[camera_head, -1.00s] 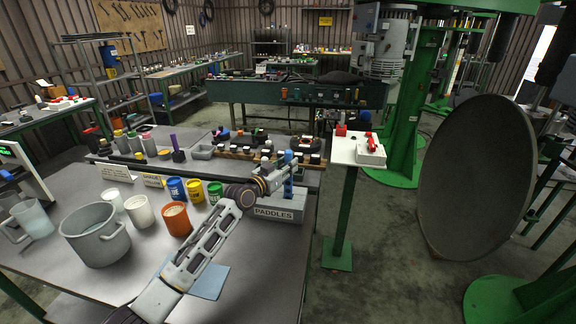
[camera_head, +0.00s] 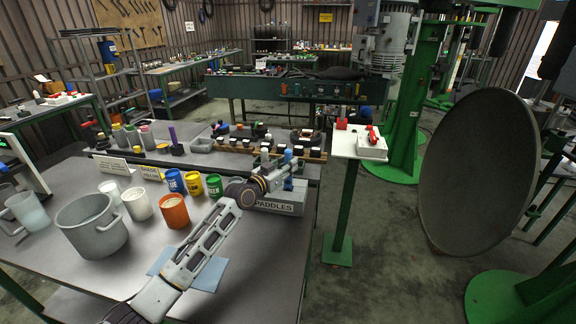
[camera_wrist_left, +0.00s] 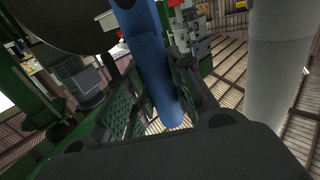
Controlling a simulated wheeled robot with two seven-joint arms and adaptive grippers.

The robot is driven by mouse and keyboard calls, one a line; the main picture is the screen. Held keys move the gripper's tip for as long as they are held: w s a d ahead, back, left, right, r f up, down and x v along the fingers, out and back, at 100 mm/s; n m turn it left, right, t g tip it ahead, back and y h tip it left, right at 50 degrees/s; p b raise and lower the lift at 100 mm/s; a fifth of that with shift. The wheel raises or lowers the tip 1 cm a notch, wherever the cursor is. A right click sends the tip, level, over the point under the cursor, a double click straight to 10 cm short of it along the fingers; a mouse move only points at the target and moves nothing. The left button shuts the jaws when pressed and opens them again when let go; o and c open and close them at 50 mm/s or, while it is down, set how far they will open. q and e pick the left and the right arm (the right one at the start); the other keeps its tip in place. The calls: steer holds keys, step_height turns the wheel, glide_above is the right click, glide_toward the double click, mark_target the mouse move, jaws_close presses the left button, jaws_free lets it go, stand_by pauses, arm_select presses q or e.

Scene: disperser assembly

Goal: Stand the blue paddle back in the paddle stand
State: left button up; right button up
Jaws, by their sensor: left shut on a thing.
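The paddle stand (camera_head: 292,200) is a grey box labelled PADDLES at the right end of the near table. My left gripper (camera_head: 284,173) is over this stand, its arm reaching in from the lower left. In the left wrist view the blue paddle (camera_wrist_left: 152,62) shows as a blue shaft between the dark fingers, and the gripper is shut on it. In the head view the gripper mostly hides the paddle. I cannot tell whether its lower end is inside the stand. My right gripper is not in view.
Blue, yellow and green cans (camera_head: 193,184) stand left of the stand, with an orange cup (camera_head: 174,213), white cups and a grey pot (camera_head: 92,226) further left. A rack of dark-capped jars is behind.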

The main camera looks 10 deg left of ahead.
arm_select(q)
steer(key=o, duration=1)
steer(key=shift+s, duration=0.15)
steer(key=v, duration=1.1)
steer(key=shift+s, duration=0.35)
steer(key=shift+a+r, duration=0.15)
steer(key=shift+r, duration=0.05)
stand_by(0.5)
